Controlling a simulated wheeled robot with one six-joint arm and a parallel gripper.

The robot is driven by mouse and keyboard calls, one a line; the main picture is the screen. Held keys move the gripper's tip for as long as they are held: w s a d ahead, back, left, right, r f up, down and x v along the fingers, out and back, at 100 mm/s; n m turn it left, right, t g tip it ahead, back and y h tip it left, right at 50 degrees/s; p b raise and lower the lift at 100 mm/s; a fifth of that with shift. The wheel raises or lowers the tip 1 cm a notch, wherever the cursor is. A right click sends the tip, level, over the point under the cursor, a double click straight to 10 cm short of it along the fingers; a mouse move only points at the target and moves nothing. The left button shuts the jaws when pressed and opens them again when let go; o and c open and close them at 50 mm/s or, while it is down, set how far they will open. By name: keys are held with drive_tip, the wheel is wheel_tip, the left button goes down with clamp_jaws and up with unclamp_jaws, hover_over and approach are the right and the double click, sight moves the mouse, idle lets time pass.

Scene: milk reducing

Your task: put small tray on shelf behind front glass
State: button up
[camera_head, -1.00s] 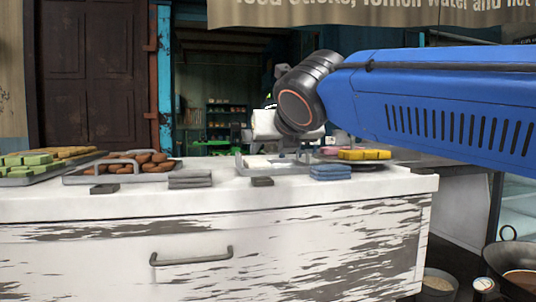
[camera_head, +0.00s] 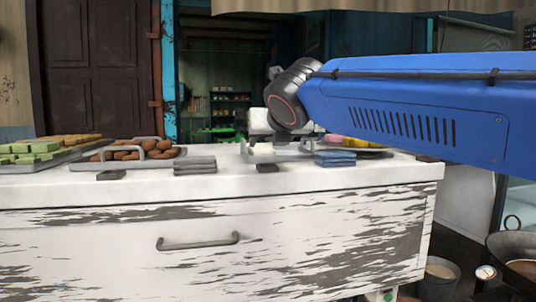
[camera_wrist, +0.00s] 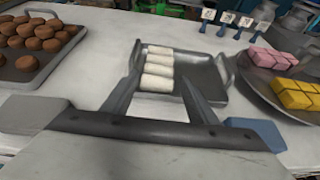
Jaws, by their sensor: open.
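The small tray (camera_wrist: 212,80) is a grey metal tray with raised handles, lying on the white counter in the wrist view. Several white rolls (camera_wrist: 158,68) lie in its left part. My gripper (camera_wrist: 160,78) is open above the tray, one finger on each side of the rolls. I cannot tell whether the fingers touch anything. In the head view the tray (camera_head: 247,157) is partly hidden, and my fingers are hard to make out. I cannot identify a shelf behind a front glass in either view.
A tray of brown round pieces (camera_wrist: 22,48) stands left. A plate with pink (camera_wrist: 268,57) and yellow pieces (camera_wrist: 295,92) stands right. Grey cloths (camera_head: 194,165) and blue cloths (camera_head: 335,158) lie near the counter's front edge (camera_head: 210,190). Pans and pots (camera_head: 518,262) stand low at right.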

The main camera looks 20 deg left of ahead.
sight(263, 148)
drive_tip(key=shift+x, duration=3)
drive_tip(key=shift+s, duration=0.15)
drive_tip(key=c, duration=1.2)
